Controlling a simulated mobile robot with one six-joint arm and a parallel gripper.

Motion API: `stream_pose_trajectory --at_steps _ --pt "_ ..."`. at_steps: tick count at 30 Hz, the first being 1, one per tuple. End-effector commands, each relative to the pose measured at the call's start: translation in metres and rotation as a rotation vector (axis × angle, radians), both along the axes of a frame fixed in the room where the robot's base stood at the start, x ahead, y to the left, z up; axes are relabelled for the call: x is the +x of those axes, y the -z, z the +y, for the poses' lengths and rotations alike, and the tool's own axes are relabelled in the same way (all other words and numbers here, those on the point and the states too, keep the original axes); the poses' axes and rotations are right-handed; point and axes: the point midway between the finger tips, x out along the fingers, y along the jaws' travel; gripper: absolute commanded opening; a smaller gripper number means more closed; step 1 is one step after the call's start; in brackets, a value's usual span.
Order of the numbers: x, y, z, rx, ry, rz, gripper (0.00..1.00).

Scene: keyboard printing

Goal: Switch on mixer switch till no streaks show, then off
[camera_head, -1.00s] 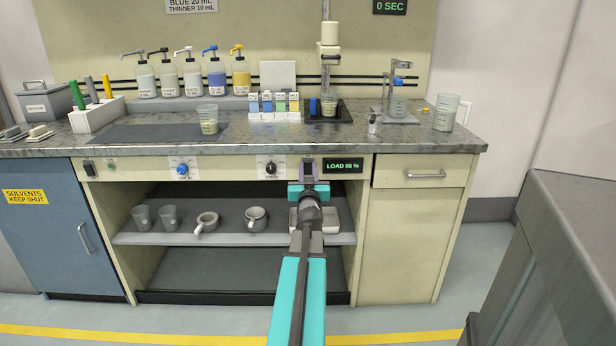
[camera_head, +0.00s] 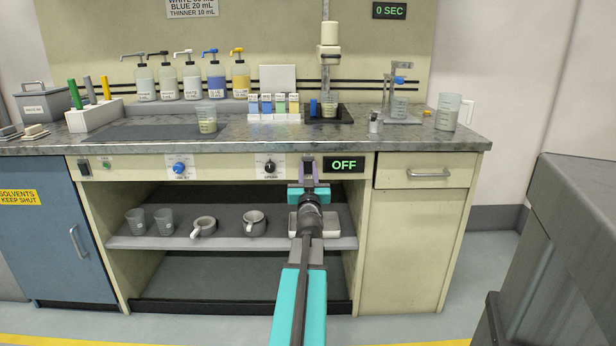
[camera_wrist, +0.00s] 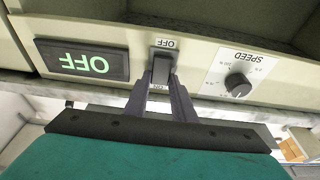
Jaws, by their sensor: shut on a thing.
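The mixer switch (camera_wrist: 162,69) is a dark rocker on the bench's front panel, with OFF and ON labels, in the wrist view. My gripper (camera_wrist: 163,80) is shut on it, a finger on each side; in the head view my gripper (camera_head: 308,172) hides most of the switch. The display (camera_head: 343,164) beside it reads OFF, and reads OFF in the wrist view (camera_wrist: 82,62) too. The mixer (camera_head: 330,34) stands at the back of the bench.
The speed dial (camera_head: 270,167) is left of the switch; a blue knob (camera_head: 179,168) is further left. A second cup (camera_head: 207,119) stands on the dark mat (camera_head: 150,132). A grey block (camera_head: 575,220) stands at the right front. The floor before the bench is clear.

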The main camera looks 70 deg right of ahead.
Motion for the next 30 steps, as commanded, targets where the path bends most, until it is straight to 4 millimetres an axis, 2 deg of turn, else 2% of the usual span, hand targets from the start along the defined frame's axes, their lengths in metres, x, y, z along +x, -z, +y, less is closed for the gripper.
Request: stream_pose_trajectory --at_steps 28,29,30 --pt "-0.0025 0.0013 0.0000 -0.084 0.004 -0.033 0.01" --pt "-0.0025 0.0014 0.0000 -0.084 0.004 -0.033 0.27" --pt "-0.0025 0.0014 0.0000 -0.084 0.004 -0.033 0.33"
